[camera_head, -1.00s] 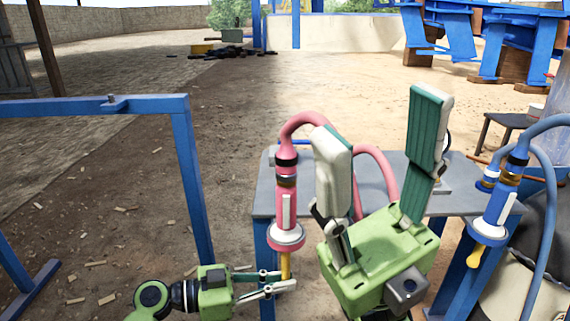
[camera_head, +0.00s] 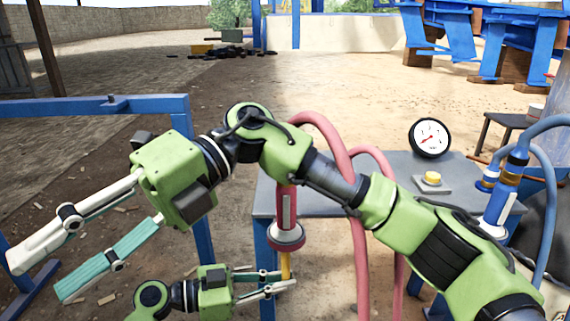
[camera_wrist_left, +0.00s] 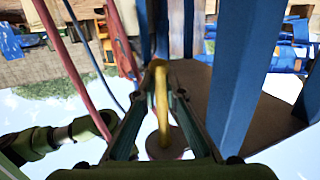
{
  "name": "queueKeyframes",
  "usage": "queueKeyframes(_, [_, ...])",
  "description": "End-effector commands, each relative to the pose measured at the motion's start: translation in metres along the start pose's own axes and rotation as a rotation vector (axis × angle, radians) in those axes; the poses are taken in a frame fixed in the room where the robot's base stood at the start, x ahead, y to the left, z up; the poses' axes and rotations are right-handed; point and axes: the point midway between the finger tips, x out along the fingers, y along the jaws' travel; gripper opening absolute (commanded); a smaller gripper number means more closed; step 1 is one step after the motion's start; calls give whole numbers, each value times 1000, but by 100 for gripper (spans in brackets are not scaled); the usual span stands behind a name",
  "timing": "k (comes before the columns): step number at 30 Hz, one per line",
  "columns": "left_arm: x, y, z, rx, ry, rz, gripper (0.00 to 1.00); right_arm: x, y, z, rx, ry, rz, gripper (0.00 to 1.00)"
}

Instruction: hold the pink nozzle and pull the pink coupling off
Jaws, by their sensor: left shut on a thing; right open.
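The pink nozzle (camera_head: 287,215) hangs upright at the left edge of the grey table, with a white lever, a pale flange and a yellow spout (camera_head: 286,266) below. My left gripper (camera_head: 284,283) is shut on this yellow spout. The spout also shows between the fingers in the left wrist view (camera_wrist_left: 161,100). The nozzle's top and the pink coupling are hidden behind my right arm in the head view. The pink hose (camera_head: 330,135) arches out above that arm. My right gripper (camera_head: 40,278) is open and empty at the far left, well away from the nozzle.
The grey table (camera_head: 335,220) carries a pressure gauge (camera_head: 429,138) and a yellow button (camera_head: 432,178). A blue nozzle (camera_head: 499,200) with blue hoses hangs at its right. A blue frame (camera_head: 187,165) stands at the left, near my right gripper and forearm.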

Motion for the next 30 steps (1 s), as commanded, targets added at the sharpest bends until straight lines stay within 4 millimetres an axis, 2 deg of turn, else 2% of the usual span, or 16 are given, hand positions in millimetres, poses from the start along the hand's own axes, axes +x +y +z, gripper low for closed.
queueKeyframes(3, [0, 0, 1, 0, -1, -1, 0, -21, -34, 18, 76, -5, -216, 40])
queueKeyframes(5, [0, 0, 1, 0, -1, -1, 0, -37, -49, 25, 118, -16, -321, 40])
queueKeyframes(9, [0, 0, 1, -1, -2, -1, 0, -90, -72, 39, 219, -70, -559, 40])
queueKeyframes(11, [0, 0, 1, -1, -2, -1, 0, -118, -76, 44, 265, -106, -657, 40])
queueKeyframes(14, [0, 0, 1, -1, -2, -1, 0, -168, -72, 47, 340, -180, -810, 40])
queueKeyframes(17, [0, 0, 1, -1, -2, -1, 0, -217, -59, 46, 409, -265, -941, 40])
queueKeyframes(21, [0, 0, 1, -1, -2, -1, 0, -277, -28, 38, 495, -393, -1087, 40])
queueKeyframes(24, [0, 0, 1, -1, -2, -1, 0, -310, -6, 27, 557, -476, -1167, 40])
queueKeyframes(26, [0, 0, 1, -1, -2, -1, 0, -321, -1, 17, 625, -496, -1218, 40])
queueKeyframes(30, [0, 0, 1, 0, -1, 0, 0, -318, -15, -3, 771, -451, -1276, 40])
